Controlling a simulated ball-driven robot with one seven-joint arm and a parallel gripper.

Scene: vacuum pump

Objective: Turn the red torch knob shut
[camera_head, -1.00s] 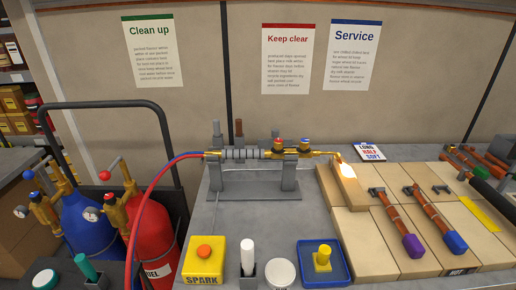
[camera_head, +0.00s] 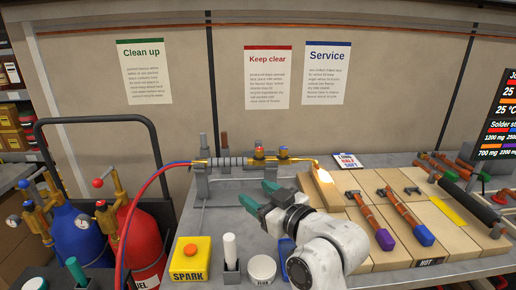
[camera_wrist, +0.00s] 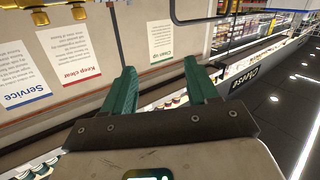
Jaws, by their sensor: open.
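The brass torch (camera_head: 236,161) lies level on a grey stand at the back of the bench, with a glowing flame at its right tip. The small red knob (camera_head: 259,147) is on top of the torch, left of a blue knob (camera_head: 284,149). My gripper (camera_head: 256,195) is in front of and below the torch, apart from it, with its green fingers pointing up and left. It is open and empty. In the wrist view, my gripper's two green fingers (camera_wrist: 163,82) are spread apart, and no torch or knob shows between them.
A yellow spark box (camera_head: 188,262), white cylinder (camera_head: 230,250) and round white tin (camera_head: 262,268) stand at the bench front. Firebricks (camera_head: 325,190) with copper pipes lie right. Red (camera_head: 143,235) and blue (camera_head: 80,240) gas cylinders stand left. My arm hides part of a blue tray.

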